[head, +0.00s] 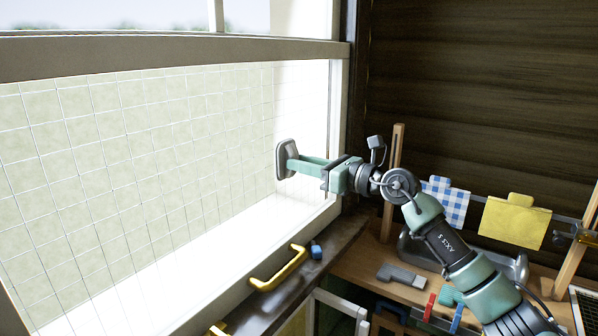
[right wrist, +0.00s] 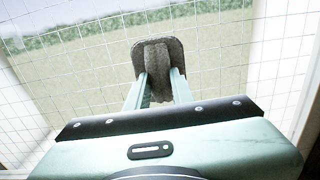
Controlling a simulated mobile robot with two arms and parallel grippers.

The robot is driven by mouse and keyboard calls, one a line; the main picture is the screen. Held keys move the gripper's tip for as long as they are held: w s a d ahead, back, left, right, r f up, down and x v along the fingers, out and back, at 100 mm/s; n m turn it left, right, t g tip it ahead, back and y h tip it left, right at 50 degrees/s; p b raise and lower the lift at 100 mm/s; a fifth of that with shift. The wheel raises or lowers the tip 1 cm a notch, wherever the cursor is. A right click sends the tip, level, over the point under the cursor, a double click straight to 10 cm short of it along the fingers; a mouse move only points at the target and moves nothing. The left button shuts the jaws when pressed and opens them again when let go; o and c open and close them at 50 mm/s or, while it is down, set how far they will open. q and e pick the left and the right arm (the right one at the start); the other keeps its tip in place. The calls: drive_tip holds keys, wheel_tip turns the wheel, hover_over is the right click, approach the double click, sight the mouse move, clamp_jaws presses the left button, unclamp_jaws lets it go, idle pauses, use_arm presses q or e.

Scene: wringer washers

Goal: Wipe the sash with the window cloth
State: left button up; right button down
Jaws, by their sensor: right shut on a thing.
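The window sash (head: 130,140) fills the left of the head view, a pale pane crossed by thin grid lines. It also spans the right wrist view (right wrist: 90,60), with green ground behind it. My right gripper (head: 300,166) reaches from the right toward the sash's right part. Its fingers are shut on a grey pad with a raised ridge (head: 284,160), which I take as the window cloth. In the right wrist view the cloth (right wrist: 178,62) sits at the fingertips, before the pane. I cannot tell whether it touches the pane. My left gripper is not in view.
A yellow handle (head: 279,270) and a small blue item (head: 316,250) are at the dark sill. A blue checked cloth (head: 447,203) and a yellow cloth (head: 514,222) hang on a rack at right. A grey tool (head: 402,277) lies on the wooden bench below.

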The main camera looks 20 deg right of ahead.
drive_tip(key=shift+w+d, duration=0.35)
drive_tip(key=shift+d, duration=0.25)
drive_tip(key=b+v, duration=0.3)
drive_tip(key=v, duration=0.2)
drive_tip(key=shift+s+d+b, duration=0.2)
drive_tip(key=shift+s+b, duration=0.1)
drive_tip(key=shift+b, duration=0.1)
drive_tip(key=shift+f, duration=0.1)
